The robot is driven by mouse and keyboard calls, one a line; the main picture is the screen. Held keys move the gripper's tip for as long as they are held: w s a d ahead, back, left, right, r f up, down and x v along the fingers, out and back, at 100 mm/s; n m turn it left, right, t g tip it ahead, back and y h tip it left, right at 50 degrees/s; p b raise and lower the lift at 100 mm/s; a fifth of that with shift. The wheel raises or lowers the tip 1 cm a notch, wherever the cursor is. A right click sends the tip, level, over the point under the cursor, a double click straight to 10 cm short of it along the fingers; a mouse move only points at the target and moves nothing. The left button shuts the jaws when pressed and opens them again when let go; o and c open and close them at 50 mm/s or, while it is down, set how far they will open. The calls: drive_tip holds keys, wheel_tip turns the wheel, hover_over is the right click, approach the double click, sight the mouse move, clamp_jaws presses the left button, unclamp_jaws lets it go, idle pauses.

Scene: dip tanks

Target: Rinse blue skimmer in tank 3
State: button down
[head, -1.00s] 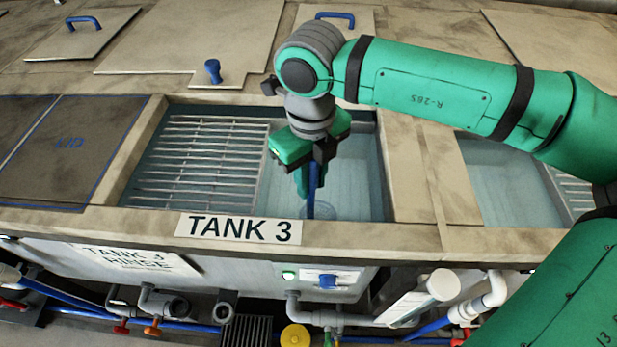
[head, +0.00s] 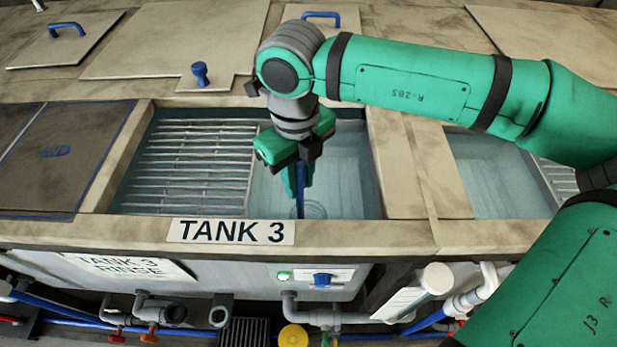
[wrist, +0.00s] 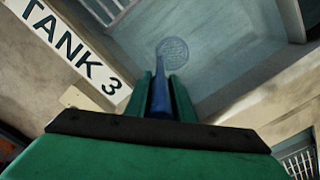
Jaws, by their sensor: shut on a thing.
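My gripper (head: 300,178) is shut on the blue handle of the skimmer (head: 300,203) and points down into tank 3 (head: 345,180). In the wrist view the blue skimmer (wrist: 161,98) runs forward from between my green fingers (wrist: 161,92). Its round mesh head (wrist: 172,50) shows faintly below, over the pale blue tank floor, and looks under the water. The head is also faint in the head view (head: 312,209). The tank's front rim carries the label TANK 3 (head: 230,232).
A metal rack (head: 195,165) fills the left part of tank 3. A dark panel (head: 60,160) lies left of it, and another tank opening (head: 495,180) lies to the right. Lids with blue handles (head: 66,40) are behind. Pipes and valves (head: 150,310) run below the front rim.

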drive_tip(key=shift+d, duration=0.25)
idle(0.7)
wheel_tip(320, 180, up, 18)
idle(1.0)
idle(0.4)
